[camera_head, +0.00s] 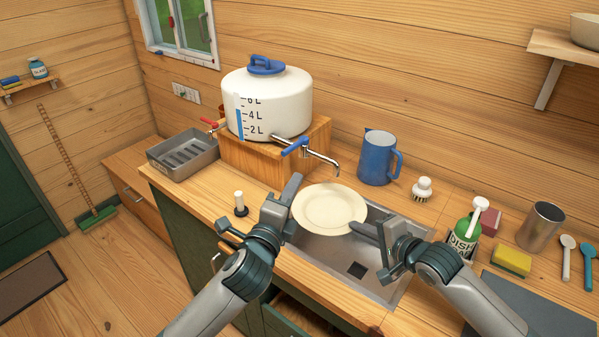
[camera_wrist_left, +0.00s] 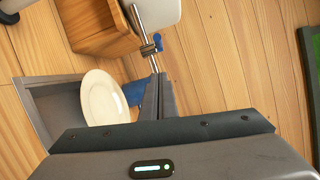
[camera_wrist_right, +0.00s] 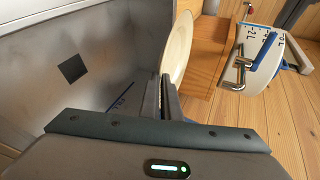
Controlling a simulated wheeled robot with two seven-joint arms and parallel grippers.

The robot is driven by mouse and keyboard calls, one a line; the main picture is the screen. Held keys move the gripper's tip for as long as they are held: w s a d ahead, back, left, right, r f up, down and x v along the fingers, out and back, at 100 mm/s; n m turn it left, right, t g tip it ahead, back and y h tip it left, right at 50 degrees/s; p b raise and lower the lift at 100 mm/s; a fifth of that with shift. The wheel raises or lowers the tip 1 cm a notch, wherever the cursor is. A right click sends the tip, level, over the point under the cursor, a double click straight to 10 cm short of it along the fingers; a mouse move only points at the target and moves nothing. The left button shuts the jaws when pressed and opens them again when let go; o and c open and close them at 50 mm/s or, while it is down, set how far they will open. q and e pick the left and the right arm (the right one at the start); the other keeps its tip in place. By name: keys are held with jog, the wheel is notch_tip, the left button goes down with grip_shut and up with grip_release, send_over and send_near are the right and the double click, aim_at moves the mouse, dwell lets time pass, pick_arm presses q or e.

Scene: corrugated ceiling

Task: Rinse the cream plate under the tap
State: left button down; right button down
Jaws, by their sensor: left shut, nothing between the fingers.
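The cream plate (camera_head: 330,208) is over the sink (camera_head: 392,282), its face turned up, below the spout of the tap (camera_head: 322,157). My right gripper (camera_head: 362,229) is shut on the plate's near right rim; the plate shows nearly edge-on in the right wrist view (camera_wrist_right: 179,50). My left gripper (camera_head: 295,180) is shut and empty, left of the plate and a little below the tap's blue lever (camera_head: 296,146). In the left wrist view its fingertips point toward the tap (camera_wrist_left: 150,48). I see no water stream from the spout.
A white water tank (camera_head: 268,100) stands on a wooden box behind the sink. A blue jug (camera_head: 377,158), brush (camera_head: 422,189), dish soap (camera_head: 465,235), sponge (camera_head: 512,261) and metal cup (camera_head: 540,226) stand right. A grey tray (camera_head: 183,155) and small white-handled item (camera_head: 240,204) are left.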

pick_arm(q)
jog(key=shift+v, duration=1.95)
pick_arm(e)
jog(key=shift+r, duration=0.1)
pick_arm(q)
jog(key=shift+r, duration=0.15)
